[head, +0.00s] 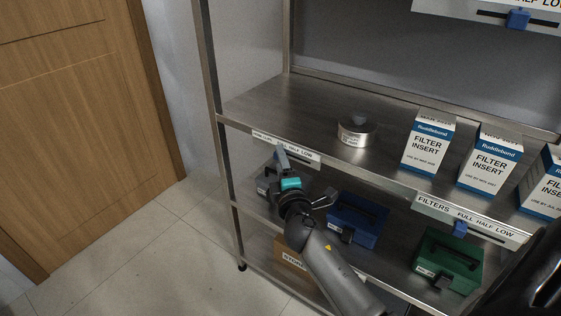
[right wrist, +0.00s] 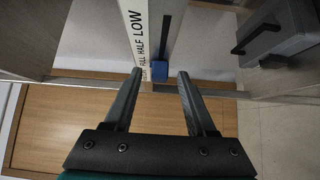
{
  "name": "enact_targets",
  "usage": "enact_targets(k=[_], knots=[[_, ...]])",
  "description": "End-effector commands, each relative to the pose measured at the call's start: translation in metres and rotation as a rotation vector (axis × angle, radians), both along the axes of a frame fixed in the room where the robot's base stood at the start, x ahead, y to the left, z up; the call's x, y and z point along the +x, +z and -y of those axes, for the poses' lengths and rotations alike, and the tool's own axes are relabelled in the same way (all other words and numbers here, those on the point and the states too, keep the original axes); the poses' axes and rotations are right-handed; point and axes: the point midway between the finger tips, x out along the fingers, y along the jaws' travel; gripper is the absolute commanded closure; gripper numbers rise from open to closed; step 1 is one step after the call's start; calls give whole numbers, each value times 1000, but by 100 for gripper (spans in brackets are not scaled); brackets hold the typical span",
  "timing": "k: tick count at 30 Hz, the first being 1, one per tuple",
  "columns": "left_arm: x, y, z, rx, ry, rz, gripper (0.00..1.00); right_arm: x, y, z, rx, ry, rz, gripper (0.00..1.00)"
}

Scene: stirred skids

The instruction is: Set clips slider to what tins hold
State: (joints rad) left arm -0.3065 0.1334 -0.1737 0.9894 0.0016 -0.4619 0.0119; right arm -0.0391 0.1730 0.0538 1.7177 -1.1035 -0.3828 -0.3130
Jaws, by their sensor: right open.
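The label strip (head: 285,150) on the upper shelf's front edge, at its left, reads FULL HALF LOW; its first word is too small to read. In the right wrist view the strip (right wrist: 138,40) runs upward, and its blue slider (right wrist: 160,69) sits at the FULL end of a dark slot. In the head view the gripper hides this slider. My right gripper (head: 305,173) is open and empty in front of the strip. Its fingertips (right wrist: 158,75) lie on either side of the slider in the picture; contact cannot be told. A round metal tin (head: 357,133) on the upper shelf shows something dark inside.
Filter insert boxes (head: 428,145) stand right of the tin. A FILTERS strip (head: 470,221) has its own blue slider (head: 460,228). Below are a blue case (head: 355,222), a green case (head: 447,262) and a grey case (head: 268,182) near my gripper. Open floor lies left.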

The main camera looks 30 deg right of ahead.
Motion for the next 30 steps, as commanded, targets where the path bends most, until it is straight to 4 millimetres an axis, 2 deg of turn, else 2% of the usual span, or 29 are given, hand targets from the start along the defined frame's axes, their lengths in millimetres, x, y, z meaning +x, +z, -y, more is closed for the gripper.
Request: enact_targets(k=[11,26,30], knots=[[1,2,1,-1,0,-1,100,5,0,2,0,1,0,44],[-5,0,2,-2,2,-8,100,5,0,2,0,0,0,99],[-4,0,2,-2,2,-8,100,4,0,2,1,0,0,100]])
